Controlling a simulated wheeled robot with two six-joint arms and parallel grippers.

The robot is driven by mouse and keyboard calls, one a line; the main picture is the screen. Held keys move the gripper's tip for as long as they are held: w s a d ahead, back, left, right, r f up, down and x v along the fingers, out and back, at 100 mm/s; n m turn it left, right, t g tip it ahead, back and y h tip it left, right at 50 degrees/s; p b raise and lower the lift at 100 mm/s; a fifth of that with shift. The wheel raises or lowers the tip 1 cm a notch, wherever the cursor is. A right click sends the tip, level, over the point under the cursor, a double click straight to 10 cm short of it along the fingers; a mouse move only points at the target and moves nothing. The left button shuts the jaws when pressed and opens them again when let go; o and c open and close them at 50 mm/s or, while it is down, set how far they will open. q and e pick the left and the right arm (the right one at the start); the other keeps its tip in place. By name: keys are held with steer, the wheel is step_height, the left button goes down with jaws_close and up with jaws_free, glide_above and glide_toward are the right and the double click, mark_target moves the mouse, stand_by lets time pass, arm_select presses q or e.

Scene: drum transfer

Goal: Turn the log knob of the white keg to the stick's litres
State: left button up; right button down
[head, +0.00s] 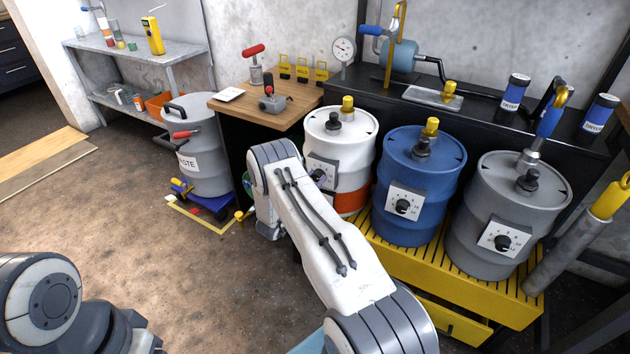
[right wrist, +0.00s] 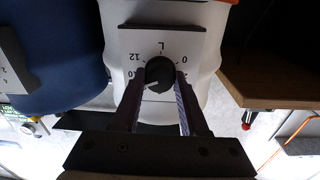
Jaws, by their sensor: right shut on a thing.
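The white keg (head: 350,135) with an orange lower band stands at the left of the keg row. Its square log dial (head: 322,172) faces front, partly covered by my right arm in the head view. In the right wrist view the dial plate (right wrist: 190,48) appears upside down, with an L and the numbers 0, 10 and 12 readable. My right gripper (right wrist: 159,78) is shut on the black log knob (right wrist: 158,70), one finger on each side. A white mark on the knob points to the lower left, near the 10. I cannot make out a measuring stick. My left gripper is out of view.
A blue keg (head: 425,165) and a grey keg (head: 500,215) stand to the right on the yellow slatted platform (head: 400,262). A wooden bench top (head: 275,103) is behind on the left. A grey waste drum (head: 203,140) stands farther left. Open floor lies front left.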

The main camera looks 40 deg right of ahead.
steer(key=n, duration=0.5)
steer(key=shift+b, duration=0.3)
steer(key=shift+n, duration=0.3)
steer(key=shift+c, duration=2.2)
jaws_free()
steer(key=shift+a, duration=0.1)
steer(key=v, duration=1)
steer(key=shift+a+p, duration=0.15)
steer(key=shift+p, duration=0.3)
steer(key=shift+s+f, duration=0.1)
